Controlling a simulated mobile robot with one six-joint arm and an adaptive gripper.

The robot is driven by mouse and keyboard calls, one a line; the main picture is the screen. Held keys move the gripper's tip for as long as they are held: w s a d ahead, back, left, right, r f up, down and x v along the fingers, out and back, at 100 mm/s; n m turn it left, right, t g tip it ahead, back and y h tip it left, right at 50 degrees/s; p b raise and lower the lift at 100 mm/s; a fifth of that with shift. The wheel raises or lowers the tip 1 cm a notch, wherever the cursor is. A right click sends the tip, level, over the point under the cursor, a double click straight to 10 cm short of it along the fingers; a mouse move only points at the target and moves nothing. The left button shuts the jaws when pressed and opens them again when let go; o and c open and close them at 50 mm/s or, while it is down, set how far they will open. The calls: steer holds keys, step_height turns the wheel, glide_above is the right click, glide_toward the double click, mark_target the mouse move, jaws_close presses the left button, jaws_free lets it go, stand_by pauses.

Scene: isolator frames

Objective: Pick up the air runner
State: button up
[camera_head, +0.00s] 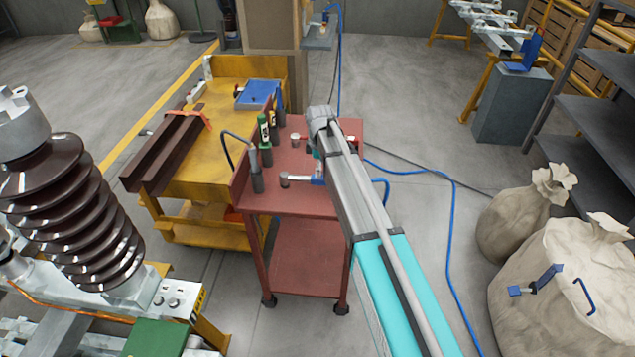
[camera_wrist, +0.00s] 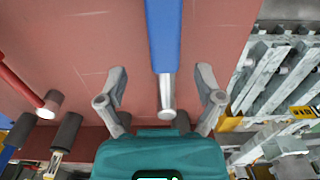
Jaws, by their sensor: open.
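A blue tool with a bare metal end, most likely the air runner (camera_wrist: 163,38), shows in the wrist view over the red surface, its metal end toward my palm. My gripper (camera_wrist: 162,84) is open, with one finger on each side of the tool and a gap on both sides. I cannot tell the height left between the fingers and the tool. In the head view a blue part, probably the same tool, shows on the red cart (camera_head: 290,205) beside my arm. My arm hides most of my gripper there.
A yellow bench (camera_head: 215,155) is on the left, and a ribbed brown insulator (camera_head: 70,215) is nearer. Blue hoses cross the floor right of the cart. Sacks (camera_head: 560,280) stand at the right.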

mark_target(318, 180)
steer(key=shift+f, duration=0.1)
steer(key=f+b, duration=0.3)
steer(key=shift+s+a+f+b, duration=0.2)
steer(key=shift+s+f+b, duration=0.05)
steer(key=shift+s+b, duration=0.1)
steer(key=shift+w+f+b, duration=0.1)
steer(key=shift+f+b, duration=0.7)
jaws_close()
stand_by(0.4)
